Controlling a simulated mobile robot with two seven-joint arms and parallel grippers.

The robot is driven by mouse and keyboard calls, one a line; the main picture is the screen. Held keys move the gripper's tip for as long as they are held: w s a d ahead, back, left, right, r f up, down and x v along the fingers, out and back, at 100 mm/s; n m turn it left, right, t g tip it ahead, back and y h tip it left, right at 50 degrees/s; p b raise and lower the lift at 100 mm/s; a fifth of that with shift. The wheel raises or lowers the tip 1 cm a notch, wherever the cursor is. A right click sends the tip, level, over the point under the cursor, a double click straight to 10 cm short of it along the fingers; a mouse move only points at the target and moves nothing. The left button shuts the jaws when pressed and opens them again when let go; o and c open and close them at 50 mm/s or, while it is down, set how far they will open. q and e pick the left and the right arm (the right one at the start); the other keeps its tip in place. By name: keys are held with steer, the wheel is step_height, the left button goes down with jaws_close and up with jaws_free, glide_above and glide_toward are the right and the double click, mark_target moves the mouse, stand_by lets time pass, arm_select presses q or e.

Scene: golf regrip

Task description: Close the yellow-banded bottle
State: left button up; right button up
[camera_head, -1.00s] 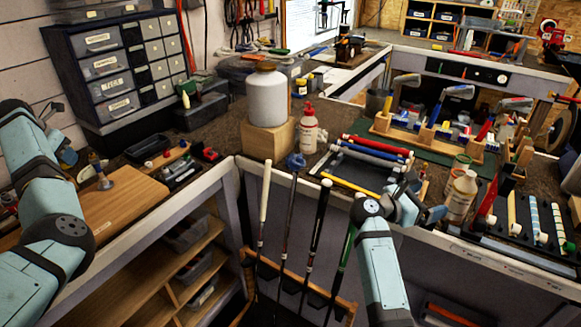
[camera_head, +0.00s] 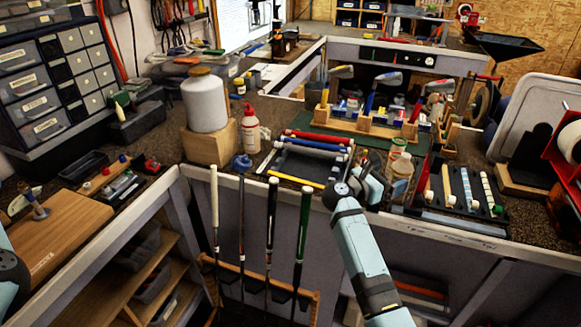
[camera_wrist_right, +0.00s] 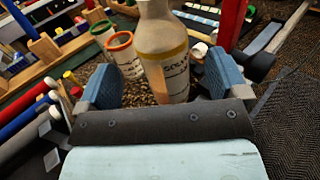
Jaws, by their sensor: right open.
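The yellow-banded bottle (camera_wrist_right: 163,72) stands upright in the right wrist view, pale with a yellow band round its shoulder. The picture's top edge cuts off its mouth. In the head view the bottle (camera_head: 402,178) is partly hidden behind my right gripper (camera_head: 372,186). My right gripper is open, and in the wrist view its blue finger pads (camera_wrist_right: 162,84) lie to either side of the bottle's lower body. I cannot tell whether they touch it. A small white round piece (camera_wrist_right: 198,50) lies behind the bottle; I cannot tell whether it is a cap. My left gripper is out of view.
A green-rimmed cup (camera_wrist_right: 103,28) and an orange-rimmed cup (camera_wrist_right: 123,50) stand close behind the bottle, to its left. A rack of coloured grips (camera_head: 310,160) lies left of it, a black tray of grips (camera_head: 462,190) right. A red-capped bottle (camera_head: 250,130) stands farther left.

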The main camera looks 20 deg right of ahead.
mark_target(394, 175)
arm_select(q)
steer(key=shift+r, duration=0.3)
arm_select(e)
steer(key=shift+d, duration=0.45)
arm_select(q)
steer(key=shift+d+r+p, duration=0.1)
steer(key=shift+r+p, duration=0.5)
steer(key=shift+p, duration=0.3)
arm_select(e)
steer(key=d, duration=0.4)
steer(key=shift+w+d+f, duration=0.2)
steer(key=shift+w+f, duration=0.1)
steer(key=shift+a, duration=0.1)
steer(key=c, duration=1.1)
steer(key=shift+o, duration=0.2)
